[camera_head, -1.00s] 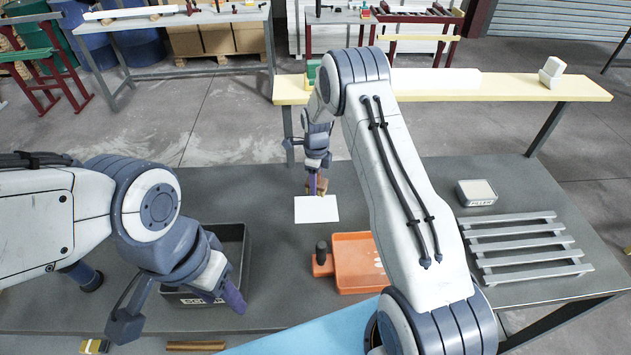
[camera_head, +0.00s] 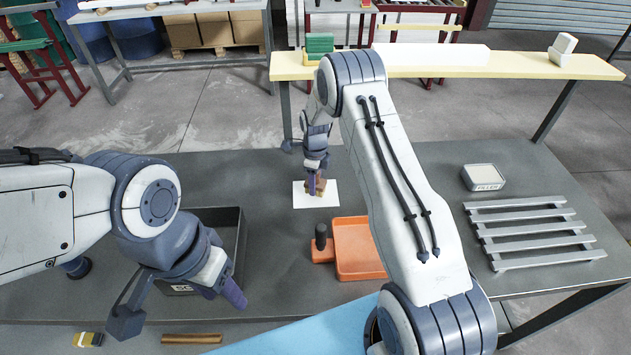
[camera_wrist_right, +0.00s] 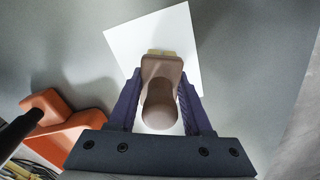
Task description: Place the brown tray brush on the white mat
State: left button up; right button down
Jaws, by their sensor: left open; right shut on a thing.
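The brown tray brush (camera_wrist_right: 160,95) is between the two purple fingers of my right gripper (camera_wrist_right: 160,100), which is shut on it. In the head view the brush (camera_head: 320,187) shows small beside the right gripper (camera_head: 314,188), over the white mat (camera_head: 301,201). In the right wrist view the white mat (camera_wrist_right: 128,45) lies beneath and beyond the brush. I cannot tell whether the brush touches the mat. My left gripper (camera_head: 180,306) is open, near the front left, over the dark bin; nothing shows in it.
An orange tray (camera_head: 357,240) with a black-handled part stands right of the mat's front. A dark bin (camera_head: 238,228) is at left. A grey slatted rack (camera_head: 530,228) and a small labelled box (camera_head: 484,178) are at right. A blue surface (camera_head: 310,338) lies in front.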

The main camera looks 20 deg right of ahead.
jog(key=shift+f, duration=0.4)
dwell(0.3)
grip_release()
notch_tip(320, 180, up, 10)
jog(key=b, duration=0.3)
jog(key=shift+f, duration=0.15)
jog(key=shift+r, duration=0.4)
